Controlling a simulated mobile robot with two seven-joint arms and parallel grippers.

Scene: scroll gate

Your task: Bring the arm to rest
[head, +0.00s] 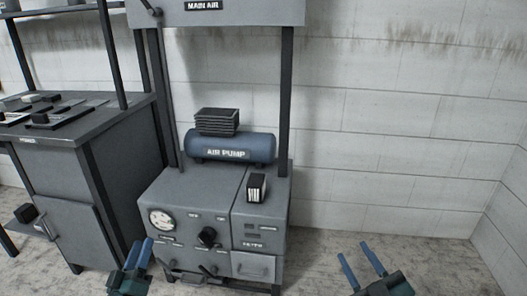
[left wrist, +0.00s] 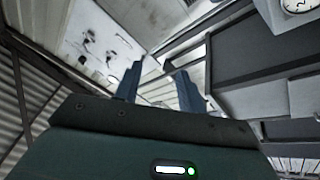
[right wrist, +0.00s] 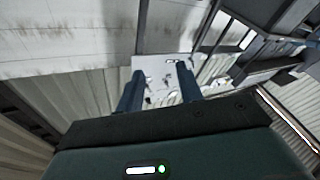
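My left gripper (head: 141,254) is at the bottom of the head view, in front of the lower left part of the air pump cabinet. Its two blue fingers stand apart with nothing between them, as the left wrist view (left wrist: 158,85) also shows. My right gripper (head: 360,262) is at the bottom right of the head view, over bare floor and apart from the cabinet. Its fingers are also apart and empty, and they show in the right wrist view (right wrist: 158,85). Most of both arms is out of the head view.
A grey cabinet (head: 190,190) with a gauge (head: 161,220), knobs and a blue AIR PUMP tank (head: 232,146) stands in the middle. A MAIN AIR panel (head: 230,12) is above it. A grey bench (head: 60,150) is at the left. The floor at the right (head: 430,255) is clear.

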